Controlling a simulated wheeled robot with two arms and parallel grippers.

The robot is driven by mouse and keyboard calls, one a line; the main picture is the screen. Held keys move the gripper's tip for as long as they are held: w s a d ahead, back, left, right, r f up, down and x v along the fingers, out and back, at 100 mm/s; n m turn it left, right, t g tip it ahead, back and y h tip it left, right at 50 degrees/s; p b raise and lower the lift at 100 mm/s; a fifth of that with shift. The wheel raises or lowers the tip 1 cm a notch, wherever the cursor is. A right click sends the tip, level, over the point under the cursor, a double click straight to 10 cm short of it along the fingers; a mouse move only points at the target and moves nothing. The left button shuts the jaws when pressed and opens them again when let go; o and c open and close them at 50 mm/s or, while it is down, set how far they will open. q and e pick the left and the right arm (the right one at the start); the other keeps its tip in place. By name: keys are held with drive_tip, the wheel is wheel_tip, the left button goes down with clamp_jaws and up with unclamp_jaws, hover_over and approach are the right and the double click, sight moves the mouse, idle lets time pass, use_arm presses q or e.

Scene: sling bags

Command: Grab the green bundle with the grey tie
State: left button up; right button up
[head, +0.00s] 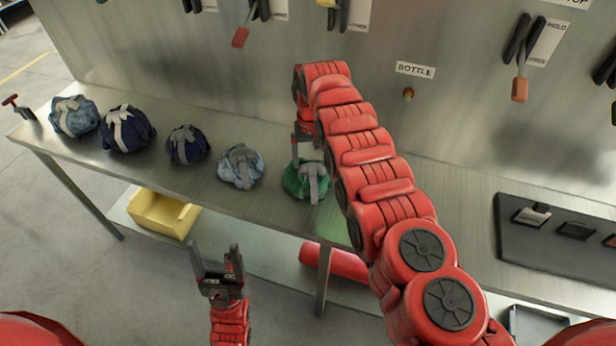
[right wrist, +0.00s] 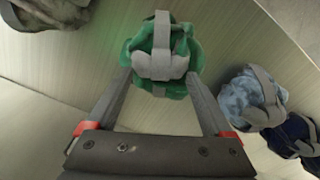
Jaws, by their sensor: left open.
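The green bundle (head: 300,183) with a grey tie (head: 313,181) sits on the metal bench in the head view, partly covered by my right arm. In the right wrist view the green bundle (right wrist: 185,50) lies at the fingertips, its grey tie (right wrist: 161,58) crossing the top. My right gripper (head: 308,150) is just above the bundle; its fingers (right wrist: 157,80) are wide apart, with the tips near the bundle's two sides. I cannot make out contact. My left gripper (head: 216,258) is open and empty, low in front of the bench.
Several other bundles stand in a row leftward: a light blue one (head: 241,166), dark blue ones (head: 186,145) (head: 127,129) and a blue-grey one (head: 74,116). A yellow bin (head: 163,212) is on the lower shelf. A dark tray (head: 555,236) lies right. A tool panel stands behind.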

clamp_jaws()
drive_tip(key=shift+r, duration=0.1)
idle(0.3)
